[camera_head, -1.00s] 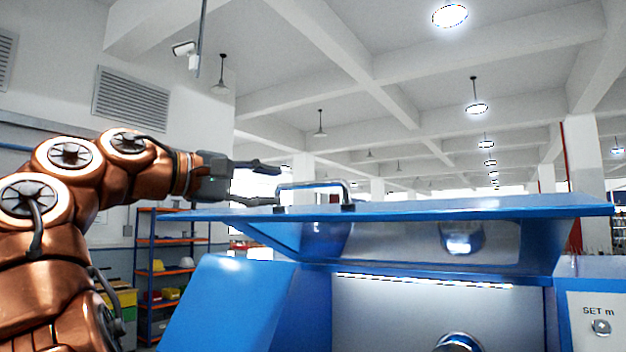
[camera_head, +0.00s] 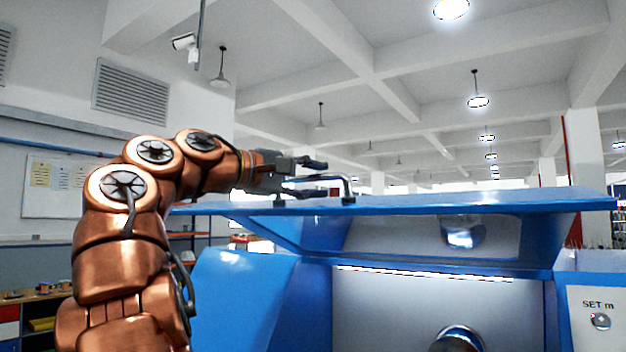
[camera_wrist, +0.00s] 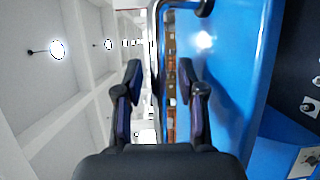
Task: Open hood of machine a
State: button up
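The blue hood (camera_head: 450,202) of the machine stands raised, roughly level, with the machine's interior showing beneath it. A metal bar handle (camera_head: 346,187) is fixed on top of the hood near its left end. My gripper (camera_head: 318,178) comes in from the left at the handle, with one finger above the bar and the other lower. In the wrist view, my gripper (camera_wrist: 160,82) has its fingers spread apart. The handle (camera_wrist: 155,45) runs between them with a gap on each side, and the blue hood (camera_wrist: 235,60) lies to the right.
The grey interior (camera_head: 400,305) holds a round metal part (camera_head: 458,338). A control panel (camera_head: 598,310) is at the right. A blue side cover (camera_head: 240,300) stands below my arm. Shelving and a notice board (camera_head: 52,188) are farther left. The air above the hood is clear.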

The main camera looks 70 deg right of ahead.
grip_shut()
dwell(0.7)
